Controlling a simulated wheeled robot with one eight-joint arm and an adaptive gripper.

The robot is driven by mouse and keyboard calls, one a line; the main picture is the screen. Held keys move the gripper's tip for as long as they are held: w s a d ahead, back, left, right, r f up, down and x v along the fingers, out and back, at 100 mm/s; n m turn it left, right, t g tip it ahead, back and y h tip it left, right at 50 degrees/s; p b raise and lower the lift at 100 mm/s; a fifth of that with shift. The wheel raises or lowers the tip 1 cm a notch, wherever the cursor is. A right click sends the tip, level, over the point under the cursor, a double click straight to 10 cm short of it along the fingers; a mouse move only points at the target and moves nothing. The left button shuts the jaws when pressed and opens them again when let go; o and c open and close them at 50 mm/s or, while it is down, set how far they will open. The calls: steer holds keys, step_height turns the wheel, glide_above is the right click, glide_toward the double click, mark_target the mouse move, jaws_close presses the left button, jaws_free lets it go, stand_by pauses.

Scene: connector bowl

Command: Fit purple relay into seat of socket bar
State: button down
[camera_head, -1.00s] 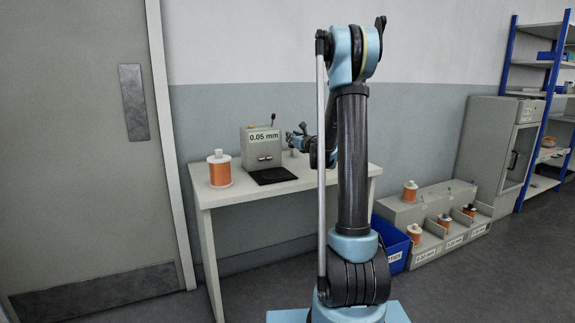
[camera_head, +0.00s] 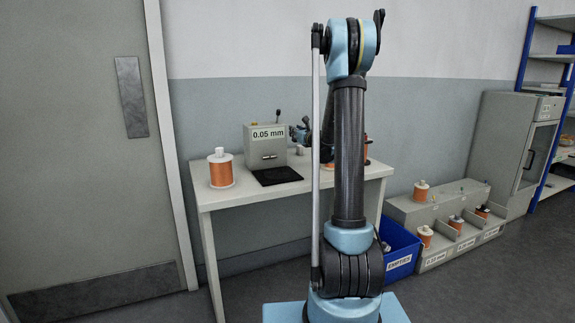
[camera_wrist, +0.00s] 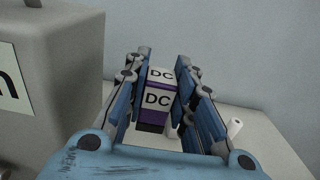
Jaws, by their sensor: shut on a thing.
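The purple relay (camera_wrist: 151,114), a block with a white "DC" label, sits between the fingers of my gripper (camera_wrist: 160,92) in the wrist view. My gripper is shut on it from both sides, above the white table. In the head view my gripper (camera_head: 300,133) is small, beside the grey "0.05 mm" box, and the relay cannot be made out there. I cannot make out the socket bar or its seat in either view.
The grey box (camera_head: 265,155) stands close to my gripper, with a black mat (camera_head: 276,176) in front. A spool (camera_head: 220,170) stands left on the table (camera_head: 240,195). A blue bin (camera_head: 400,245) and a spool rack (camera_head: 440,240) are at right.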

steer(key=shift+d+f, duration=0.1)
steer(key=shift+f, duration=4.75)
steer(key=c, duration=1.3)
jaws_free()
steer(key=shift+c, duration=0.2)
